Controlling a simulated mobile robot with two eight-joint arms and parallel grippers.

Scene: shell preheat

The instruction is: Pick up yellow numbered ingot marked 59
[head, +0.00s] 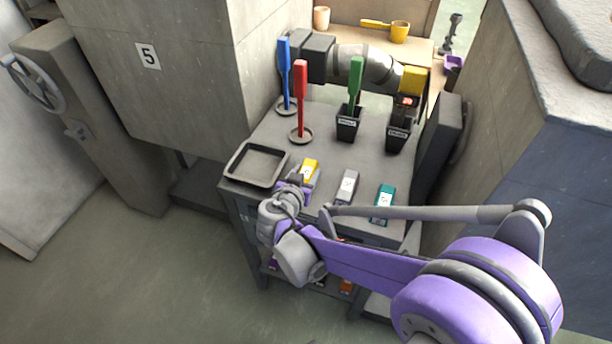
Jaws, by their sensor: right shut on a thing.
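A yellow ingot (310,164) with a pale label lies at the front of the grey table, just right of the tray. The number on its label is too small to read. My right gripper (299,182) reaches in from the front and is shut on the near end of this ingot, covering part of it. The ingot appears to be still at table level; I cannot tell whether it touches the table. My left gripper is not in view.
A grey ingot (347,187) and a teal ingot (384,202) lie to the right. An empty dark tray (236,172) is at left. Red (301,95), blue (284,75) and green (355,82) upright handles and black holders (398,134) stand behind.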

